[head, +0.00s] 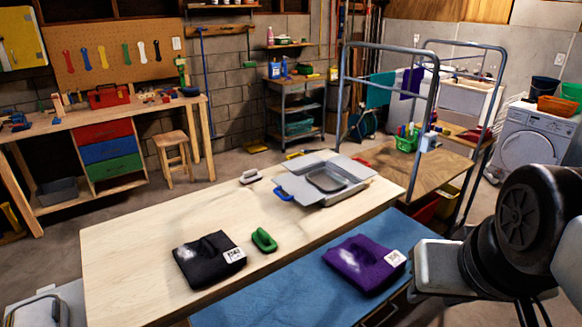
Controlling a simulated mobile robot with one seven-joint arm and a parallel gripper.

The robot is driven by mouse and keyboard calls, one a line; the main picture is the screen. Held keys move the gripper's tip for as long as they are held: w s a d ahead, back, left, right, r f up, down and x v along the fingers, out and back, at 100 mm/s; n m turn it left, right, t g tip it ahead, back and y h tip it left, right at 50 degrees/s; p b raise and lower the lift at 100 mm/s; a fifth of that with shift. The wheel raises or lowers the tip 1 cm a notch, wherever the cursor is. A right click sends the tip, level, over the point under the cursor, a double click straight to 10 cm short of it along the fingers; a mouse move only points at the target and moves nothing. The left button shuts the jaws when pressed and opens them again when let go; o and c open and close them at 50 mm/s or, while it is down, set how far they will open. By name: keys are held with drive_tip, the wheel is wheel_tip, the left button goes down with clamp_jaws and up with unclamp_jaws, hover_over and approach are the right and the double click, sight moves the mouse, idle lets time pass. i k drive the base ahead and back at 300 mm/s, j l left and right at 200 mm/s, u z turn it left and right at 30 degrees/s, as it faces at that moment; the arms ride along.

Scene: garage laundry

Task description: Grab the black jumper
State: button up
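The black jumper (203,262) lies folded on the pale wooden tabletop (130,240), near its front edge. It has a white smudge on its left part and a white printed tag at its right corner. A folded purple garment (358,268) with a similar tag lies to its right on the blue surface (290,300). Part of my arm shows at the right edge, apart from the black jumper. My gripper's fingers do not show in this view.
Another brush (249,177) and a grey open case (325,180) are farther back on the table. A metal-framed rack trolley (432,100) stands behind right. The tabletop left of the jumper is clear.

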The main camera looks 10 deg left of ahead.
sight(209, 259)
drive_tip(key=j, duration=0.9)
drive_tip(key=k+j, duration=0.15)
drive_tip(key=j, duration=1.7)
